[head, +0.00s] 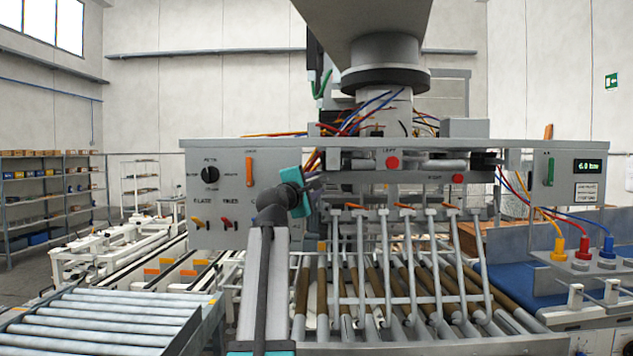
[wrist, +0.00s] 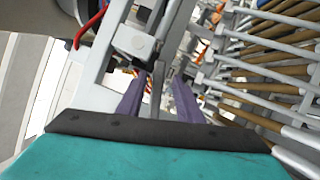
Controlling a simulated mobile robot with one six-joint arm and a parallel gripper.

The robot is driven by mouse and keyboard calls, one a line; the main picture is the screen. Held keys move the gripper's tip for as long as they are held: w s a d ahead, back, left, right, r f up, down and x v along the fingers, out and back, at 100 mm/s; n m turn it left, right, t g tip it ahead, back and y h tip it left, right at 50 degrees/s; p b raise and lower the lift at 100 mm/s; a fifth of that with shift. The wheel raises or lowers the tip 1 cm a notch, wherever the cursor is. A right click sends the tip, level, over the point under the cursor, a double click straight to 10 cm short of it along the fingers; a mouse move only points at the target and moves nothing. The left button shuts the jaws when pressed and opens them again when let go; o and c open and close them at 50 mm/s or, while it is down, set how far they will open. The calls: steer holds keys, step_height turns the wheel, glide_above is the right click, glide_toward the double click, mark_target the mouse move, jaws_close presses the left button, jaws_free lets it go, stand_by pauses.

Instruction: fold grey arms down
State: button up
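Several long grey arms (head: 361,262) slant downward from orange-tipped joints under the palletizer head (head: 350,150), joined by a thin cross rod. They lie over brown and grey rollers; I cannot tell how far they are folded. In the wrist view grey arms or rods (wrist: 262,62) show at the upper right, beside brown rollers.
The panel's left part has a black knob (head: 210,174), an orange lever (head: 249,172) and small coloured switches. Red buttons (head: 392,163) sit at the middle. A pressure display (head: 587,166) is at the right, above coloured hose fittings (head: 581,249). A roller conveyor (head: 110,318) fills the lower left.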

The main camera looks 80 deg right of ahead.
steer(key=shift+w+a+f, duration=0.1)
steer(key=shift+w+a, duration=0.05)
steer(key=shift+a, duration=0.4)
steer(key=shift+w+a+f, duration=0.1)
steer(key=shift+w+a, duration=0.05)
steer(key=shift+a, duration=0.35)
